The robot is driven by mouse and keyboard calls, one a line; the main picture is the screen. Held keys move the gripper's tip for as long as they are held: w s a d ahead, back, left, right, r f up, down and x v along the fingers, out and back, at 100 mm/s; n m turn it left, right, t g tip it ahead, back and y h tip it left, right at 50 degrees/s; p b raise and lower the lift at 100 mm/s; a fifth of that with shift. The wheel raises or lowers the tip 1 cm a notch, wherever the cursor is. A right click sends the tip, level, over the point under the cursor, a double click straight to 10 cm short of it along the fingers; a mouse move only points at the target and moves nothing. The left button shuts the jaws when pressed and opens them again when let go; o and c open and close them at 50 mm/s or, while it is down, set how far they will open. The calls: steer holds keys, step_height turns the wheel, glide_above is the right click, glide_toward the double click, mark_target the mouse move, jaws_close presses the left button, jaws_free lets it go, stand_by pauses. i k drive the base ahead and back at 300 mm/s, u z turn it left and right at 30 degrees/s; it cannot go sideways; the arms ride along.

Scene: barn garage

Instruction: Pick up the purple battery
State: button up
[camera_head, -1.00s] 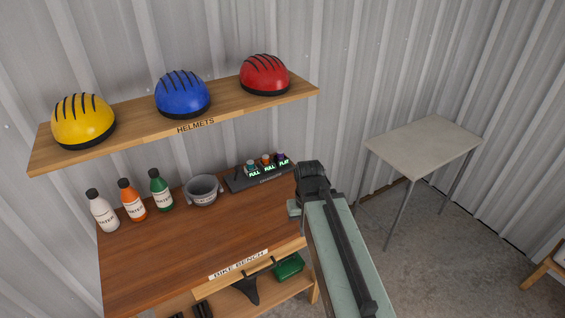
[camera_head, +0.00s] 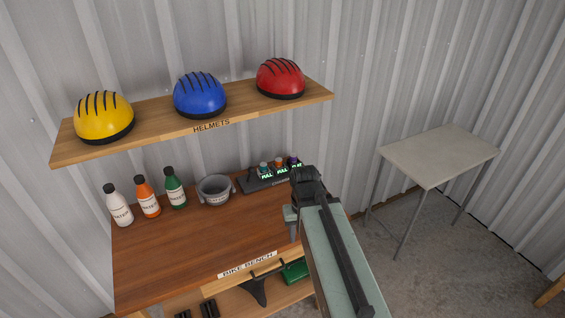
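The small purple battery (camera_head: 293,160) stands at the right end of the dark charger (camera_head: 256,184), at the back right of the bike bench. The label in front of it appears to read FLAT. An orange battery (camera_head: 279,162) and a teal battery (camera_head: 264,167) stand to its left, each with a label that appears to read FULL. My gripper (camera_head: 292,224) hangs at the end of my arm over the bench's right side, in front of the charger and apart from the purple battery. My arm partly hides it, and its opening cannot be made out.
A shelf (camera_head: 150,135) with three helmets hangs above. A pale table (camera_head: 437,157) stands to the right. The middle of the bench top is clear.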

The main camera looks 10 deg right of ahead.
mark_target(293, 157)
steer(key=u, duration=3.95)
steer(key=k, duration=2.2)
steer(key=z, duration=1.2)
steer(key=i, duration=1)
steer(key=u, duration=0.1)
